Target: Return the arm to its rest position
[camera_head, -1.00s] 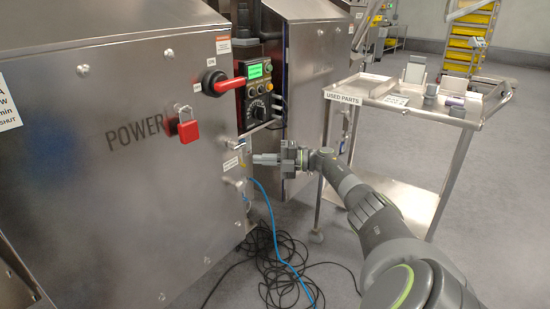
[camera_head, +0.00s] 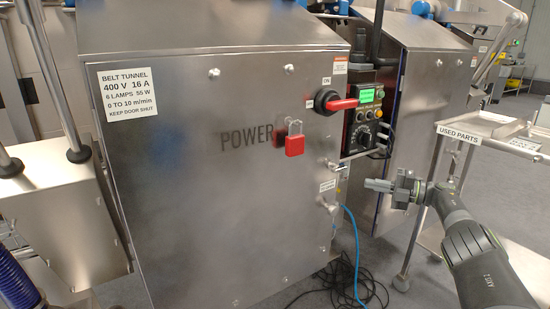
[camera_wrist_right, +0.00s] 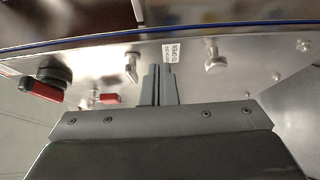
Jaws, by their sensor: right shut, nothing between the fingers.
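My right arm (camera_head: 480,258) reaches in from the lower right in the head view. My right gripper (camera_head: 372,185) points left toward the right edge of the steel cabinet and is shut and empty. In the right wrist view its two fingers (camera_wrist_right: 159,84) lie together, with a cabinet face with knobs and a small label behind them. I cannot tell the exact gap, but no contact shows. My left gripper is not in view.
The steel POWER cabinet (camera_head: 180,205) carries a red switch handle (camera_head: 341,104) and a red padlock (camera_head: 294,145). A control box (camera_head: 366,112) with a green screen sits beside it. The used-parts cart (camera_head: 520,150) stands right, near my arm. Cables (camera_head: 345,285) lie on the floor.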

